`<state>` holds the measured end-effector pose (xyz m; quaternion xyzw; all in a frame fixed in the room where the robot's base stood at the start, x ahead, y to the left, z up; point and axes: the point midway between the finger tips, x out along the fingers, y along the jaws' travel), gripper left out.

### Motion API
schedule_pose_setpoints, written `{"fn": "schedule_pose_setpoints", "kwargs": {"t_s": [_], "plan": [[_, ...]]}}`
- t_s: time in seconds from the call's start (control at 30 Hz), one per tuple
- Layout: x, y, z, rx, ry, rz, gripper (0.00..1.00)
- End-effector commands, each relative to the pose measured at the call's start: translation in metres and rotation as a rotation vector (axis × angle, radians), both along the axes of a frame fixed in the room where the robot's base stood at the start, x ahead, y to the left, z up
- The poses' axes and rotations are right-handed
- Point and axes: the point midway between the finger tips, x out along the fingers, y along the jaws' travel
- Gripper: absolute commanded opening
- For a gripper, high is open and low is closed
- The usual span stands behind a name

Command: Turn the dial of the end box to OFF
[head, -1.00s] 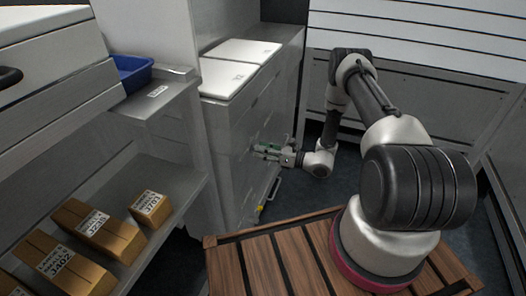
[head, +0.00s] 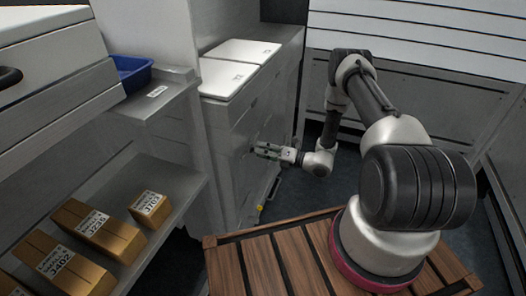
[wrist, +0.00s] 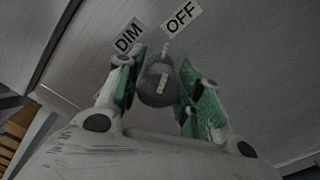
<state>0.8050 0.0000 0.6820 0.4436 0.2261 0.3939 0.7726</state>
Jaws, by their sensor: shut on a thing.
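The dial (wrist: 157,84) is a dark round knob on the grey front of the end box (head: 236,150). In the wrist view its pale mark lines up roughly with the tick beside the OFF label (wrist: 181,18). The DIM label (wrist: 129,35) is to the left of OFF. My gripper (wrist: 160,78) has its green-padded fingers on both sides of the dial and is shut on it. In the head view my gripper (head: 266,151) is against the box front, and the dial is hidden or too small to make out.
White lids (head: 228,78) lie on top of the grey boxes. A blue bin (head: 132,74) stands on the upper shelf at left. Labelled cartons (head: 100,231) sit on the lower shelf. A slatted wooden deck (head: 262,264) is under my arm's base.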

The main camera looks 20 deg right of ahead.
Motion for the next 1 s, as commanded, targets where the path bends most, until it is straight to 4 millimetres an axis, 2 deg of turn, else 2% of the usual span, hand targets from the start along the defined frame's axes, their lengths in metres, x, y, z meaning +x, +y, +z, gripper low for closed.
{"fn": "schedule_pose_setpoints", "kwargs": {"t_s": [0.5,0.53,0.63,1.0], "plan": [[0.0003,-0.0010,-0.0004,0.012,0.017,-0.003,0.13],[0.0003,-0.0010,-0.0004,0.012,0.017,-0.003,0.40],[0.0003,-0.0008,-0.0004,0.011,0.018,-0.002,0.58],[-0.0015,-0.0033,-0.0003,0.012,0.016,-0.002,0.59]]}}
